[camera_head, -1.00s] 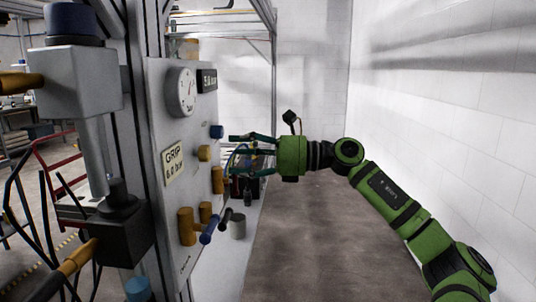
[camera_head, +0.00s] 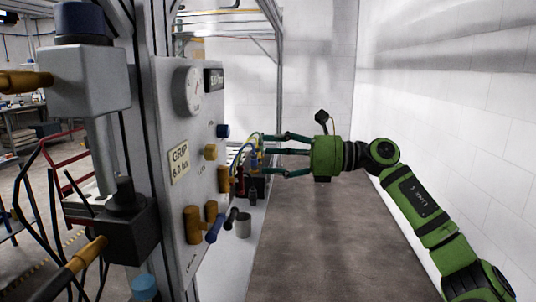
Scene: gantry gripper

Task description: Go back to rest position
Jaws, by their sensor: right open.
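My right gripper (camera_head: 280,155) is in the middle of the head view, at the end of my green right arm, pointing left. Its fingers are spread and empty. They are a little to the right of the control panel (camera_head: 180,220) and apart from it. The panel carries a round gauge (camera_head: 194,91), a "GRIP 6.0 bar" label (camera_head: 179,163), a blue knob (camera_head: 222,131) and several brass-coloured fittings. A lever with a blue and dark handle (camera_head: 221,227) sticks out near the panel's bottom. My left gripper is not in view.
A grey actuator block (camera_head: 85,80) with hoses stands at the left. Behind the fingers, a dark unit with coloured tubes (camera_head: 253,165) and a grey cup-like cylinder (camera_head: 243,226) are on a pale ledge. A white wall (camera_head: 450,110) is at the right. The brown floor (camera_head: 330,240) between is clear.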

